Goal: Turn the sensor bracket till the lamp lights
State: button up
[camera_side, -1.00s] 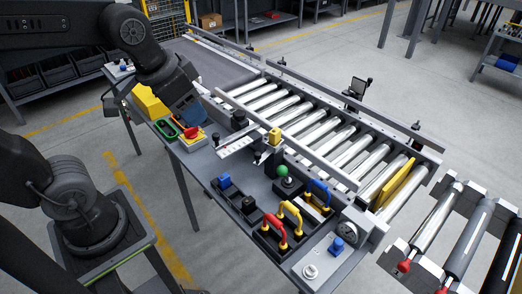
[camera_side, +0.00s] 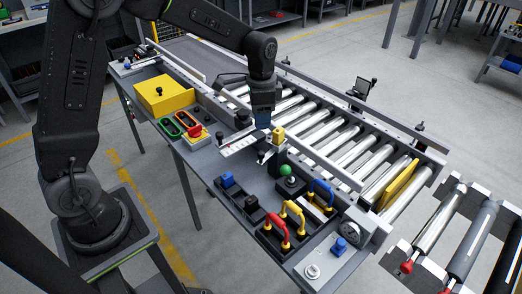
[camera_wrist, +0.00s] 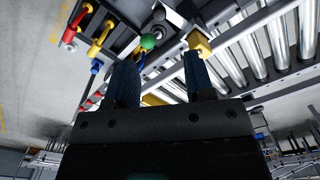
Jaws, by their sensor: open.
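The sensor bracket carries a yellow sensor block (camera_side: 278,134), standing at the near rail of the roller conveyor. In the wrist view the yellow block (camera_wrist: 200,43) lies just past the tip of the right finger. My gripper (camera_side: 263,122) points down, close beside the yellow block on its left in the side view. In the wrist view my gripper (camera_wrist: 161,62) shows two blue fingers spread apart with nothing held between them. I cannot tell whether the fingers touch the block. I cannot make out the lamp or whether it is lit.
A green ball knob (camera_side: 285,170) stands close in front of the bracket. A white marked plate (camera_side: 238,146) lies to its left. Red (camera_side: 278,232), yellow (camera_side: 293,213) and blue (camera_side: 321,192) handles stand to the right. A red emergency button (camera_side: 195,131) and yellow box (camera_side: 165,95) are farther left.

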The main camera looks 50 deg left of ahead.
aim_at(261, 152)
notch_tip(261, 152, down, 12)
jog(key=shift+f, duration=0.1)
jog(key=shift+c, duration=0.3)
grip_shut()
dwell(0.4)
